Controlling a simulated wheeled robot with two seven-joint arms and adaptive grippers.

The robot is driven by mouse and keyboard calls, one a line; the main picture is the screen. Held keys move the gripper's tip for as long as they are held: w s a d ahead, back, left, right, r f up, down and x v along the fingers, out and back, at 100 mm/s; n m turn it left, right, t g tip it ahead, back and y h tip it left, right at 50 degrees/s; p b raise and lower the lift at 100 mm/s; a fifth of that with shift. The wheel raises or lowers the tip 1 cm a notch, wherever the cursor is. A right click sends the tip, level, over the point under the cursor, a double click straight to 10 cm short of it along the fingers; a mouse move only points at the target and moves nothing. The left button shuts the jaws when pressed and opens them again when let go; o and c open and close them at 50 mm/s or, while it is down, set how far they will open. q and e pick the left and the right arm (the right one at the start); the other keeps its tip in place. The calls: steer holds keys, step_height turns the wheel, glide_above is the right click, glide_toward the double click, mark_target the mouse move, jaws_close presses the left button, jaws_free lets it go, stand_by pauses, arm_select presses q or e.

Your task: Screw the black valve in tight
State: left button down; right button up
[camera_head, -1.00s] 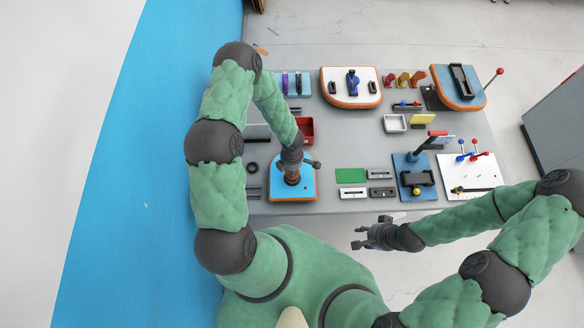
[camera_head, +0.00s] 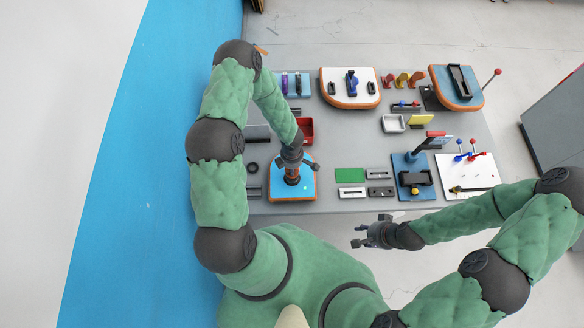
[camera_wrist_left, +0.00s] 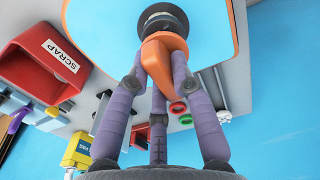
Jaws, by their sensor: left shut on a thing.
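The black valve (camera_wrist_left: 163,20) is round and dark and sits on the blue board with an orange rim (camera_head: 307,188). The blue board also fills the top of the left wrist view (camera_wrist_left: 110,22). My left gripper (camera_head: 292,178) is over this board, pointing down. Its fingers close around an orange piece (camera_wrist_left: 163,58) that stands against the black valve. I cannot tell how deep the valve sits, as the fingers and the orange piece cover part of it. My right gripper (camera_head: 368,236) is empty in front of the table, off its near edge.
A red scrap bin (camera_wrist_left: 45,62) stands close to the board. The grey table (camera_head: 350,140) holds several other boards and fixtures on the right, including a green plate (camera_head: 349,175) and a white board with levers (camera_head: 468,177). Bare table lies between the back and front rows.

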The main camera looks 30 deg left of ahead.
arm_select(q)
steer(key=shift+r, duration=1.8)
